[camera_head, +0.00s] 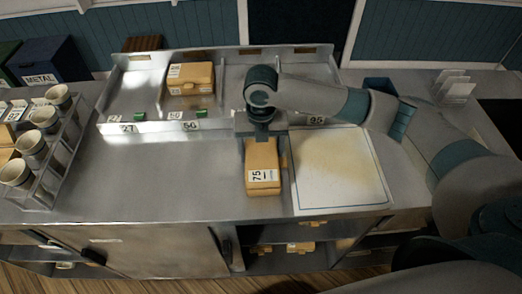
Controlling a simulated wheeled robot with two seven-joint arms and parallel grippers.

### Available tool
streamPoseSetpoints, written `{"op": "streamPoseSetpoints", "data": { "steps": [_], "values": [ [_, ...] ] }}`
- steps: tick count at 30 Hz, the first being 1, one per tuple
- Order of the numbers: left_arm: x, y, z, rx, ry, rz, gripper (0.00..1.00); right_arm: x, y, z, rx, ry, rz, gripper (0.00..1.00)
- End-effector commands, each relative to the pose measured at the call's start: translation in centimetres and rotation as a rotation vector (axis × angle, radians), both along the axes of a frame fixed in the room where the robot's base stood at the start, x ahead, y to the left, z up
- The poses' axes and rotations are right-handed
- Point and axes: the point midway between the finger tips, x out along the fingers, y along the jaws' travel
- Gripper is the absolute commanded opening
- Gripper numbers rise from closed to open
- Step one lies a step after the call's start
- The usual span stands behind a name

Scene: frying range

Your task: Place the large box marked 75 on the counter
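The large tan box marked 75 (262,177) is at the front middle of the counter (150,185), just left of a white board. Its labelled face points toward me. My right gripper (262,138) comes in from the right and points down over the far end of the box, covering that end. Its fingertips are mostly hidden, so I cannot tell whether they are closed on the box. I also cannot tell whether the box rests on the counter or hangs just above it. My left gripper is not in view.
A rack of cups (35,145) stands at left. The white board (340,170) lies right of the box. The counter left of the box is clear.

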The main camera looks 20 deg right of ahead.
Motion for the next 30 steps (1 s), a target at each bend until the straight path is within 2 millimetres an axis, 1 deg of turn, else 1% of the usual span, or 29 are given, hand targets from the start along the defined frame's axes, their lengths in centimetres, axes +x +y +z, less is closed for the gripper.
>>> {"op": "streamPoseSetpoints", "data": {
  "steps": [1,2,3,4,13,16,19,23,26,30],
  "values": [
    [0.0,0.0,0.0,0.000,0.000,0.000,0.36,0.0,0.0,-0.2,-0.001,0.001,0.000,0.49],
    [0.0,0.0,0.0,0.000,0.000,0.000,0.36,0.0,0.0,-0.1,-0.001,0.000,0.000,0.78],
    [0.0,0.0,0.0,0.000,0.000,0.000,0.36,0.0,0.0,-0.1,0.000,0.000,0.000,0.88],
    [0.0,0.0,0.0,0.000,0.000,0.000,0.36,0.0,0.0,-0.1,0.000,0.000,0.000,0.90],
    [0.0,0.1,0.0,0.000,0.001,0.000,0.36,0.0,0.0,0.0,0.000,0.000,0.000,0.90],
    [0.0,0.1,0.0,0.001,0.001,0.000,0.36,0.0,0.0,0.2,0.000,0.000,0.000,0.90],
    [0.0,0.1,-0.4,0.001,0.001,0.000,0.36,0.1,0.0,0.8,-0.001,-0.002,0.000,0.90],
    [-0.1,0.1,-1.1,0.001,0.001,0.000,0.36,0.1,0.0,2.2,0.000,-0.004,0.000,0.90],
    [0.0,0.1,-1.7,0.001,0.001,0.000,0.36,0.1,0.0,3.7,0.001,-0.004,0.001,0.90],
    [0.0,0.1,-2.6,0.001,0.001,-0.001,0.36,0.2,0.0,6.2,0.001,-0.005,0.001,0.90]
  ]
}}
